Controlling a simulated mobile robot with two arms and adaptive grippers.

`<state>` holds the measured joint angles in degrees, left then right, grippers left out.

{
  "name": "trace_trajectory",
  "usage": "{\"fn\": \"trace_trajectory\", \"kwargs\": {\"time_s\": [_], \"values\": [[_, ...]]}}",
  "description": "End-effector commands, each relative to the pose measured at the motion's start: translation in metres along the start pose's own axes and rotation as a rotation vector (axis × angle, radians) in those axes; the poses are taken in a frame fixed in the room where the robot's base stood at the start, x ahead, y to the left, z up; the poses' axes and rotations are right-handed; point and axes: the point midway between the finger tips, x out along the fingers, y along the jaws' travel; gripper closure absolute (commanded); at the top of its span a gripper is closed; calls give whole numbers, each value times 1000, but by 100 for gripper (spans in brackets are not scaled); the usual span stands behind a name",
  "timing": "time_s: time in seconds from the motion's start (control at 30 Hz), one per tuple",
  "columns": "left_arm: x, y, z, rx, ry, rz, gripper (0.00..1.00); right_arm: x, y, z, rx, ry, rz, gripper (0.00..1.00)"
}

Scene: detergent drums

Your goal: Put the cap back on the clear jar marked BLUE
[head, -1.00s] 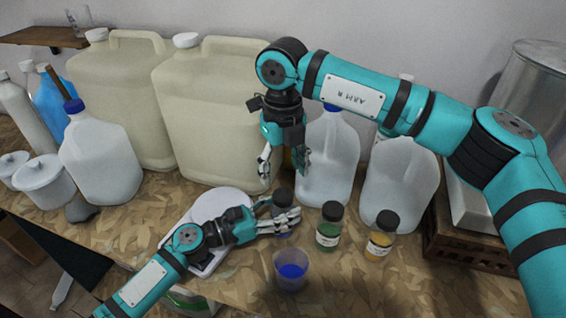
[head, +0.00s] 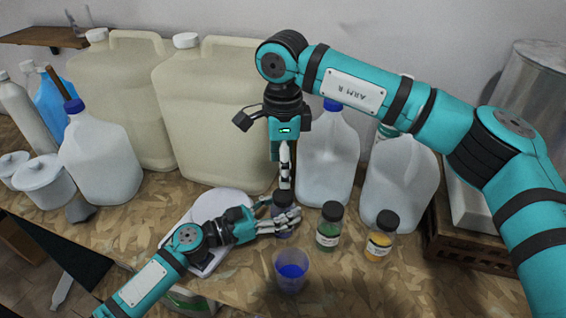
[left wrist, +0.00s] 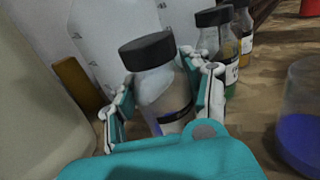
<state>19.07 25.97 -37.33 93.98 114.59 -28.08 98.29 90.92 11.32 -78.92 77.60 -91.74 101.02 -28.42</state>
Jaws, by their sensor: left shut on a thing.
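The clear jar (left wrist: 165,92) stands between the fingers of my left gripper (left wrist: 163,98), which is shut on it. It stands upright on the table in the head view (head: 284,233), mostly hidden by the fingers. Its label is not readable; some blue shows low in it. The black cap (left wrist: 147,50) sits on the jar's mouth; it also shows in the head view (head: 283,197). I cannot tell whether it is tightened. My right gripper (head: 285,184) points down just above the cap, seen edge-on, so its opening does not show.
A cup of blue liquid (head: 291,271) stands in front of the jar. A green jar (head: 329,229) and a yellow jar (head: 380,238), both black-capped, stand to the right. Clear jugs (head: 328,160) stand behind. A white scale-like plate (head: 205,212) lies left, partly under my left arm.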

Motion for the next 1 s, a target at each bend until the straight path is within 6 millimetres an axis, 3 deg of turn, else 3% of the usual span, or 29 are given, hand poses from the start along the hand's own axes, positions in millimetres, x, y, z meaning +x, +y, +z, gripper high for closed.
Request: {"fn": "trace_trajectory", "kwargs": {"time_s": [0.17, 0.6, 1.0], "values": [[0, 0, -1, 1, 1, 1, 100, 13, 0, 0, 1, 0, 2, 37], [0, 0, 0, 1, 1, 1, 100, 74, 0, 0, 3, 0, 1, 37], [0, 0, 0, 1, 1, 1, 100, 80, 0, 0, 3, 0, 0, 37]]}}
